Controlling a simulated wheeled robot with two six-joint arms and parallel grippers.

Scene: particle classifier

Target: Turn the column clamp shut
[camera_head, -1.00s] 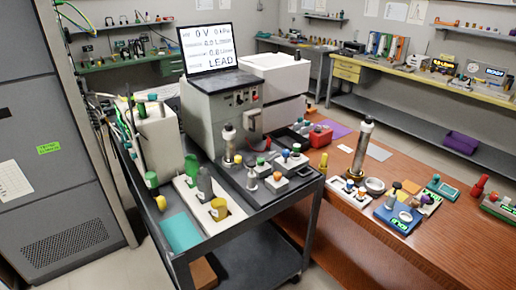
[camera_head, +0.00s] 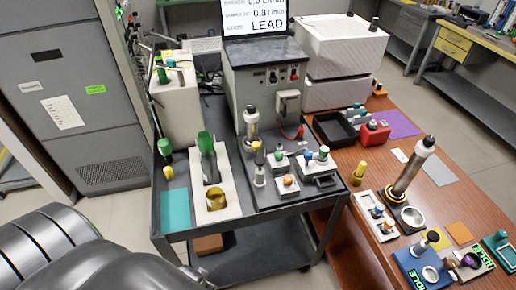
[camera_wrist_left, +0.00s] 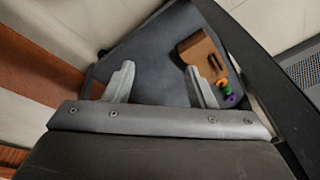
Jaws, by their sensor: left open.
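A metal column (camera_head: 251,122) with a dark cap stands upright on the dark cart, in front of the grey instrument. A small post with a yellow top (camera_head: 257,153) stands beside its foot. A second, taller metal column (camera_head: 412,168) stands tilted in the picture on the wooden table. I cannot tell which part is the clamp or whether it is shut. My left gripper (camera_wrist_left: 160,84) is open and empty in the left wrist view, above a dark surface away from both columns. My right gripper is not in view.
The cart top also holds a white tray (camera_head: 228,209) with green and yellow pieces, a teal mat (camera_head: 175,210) and knobbed blocks. A brown block (camera_wrist_left: 203,55) lies on the dark surface below my left gripper. A grey cabinet (camera_head: 60,90) stands left.

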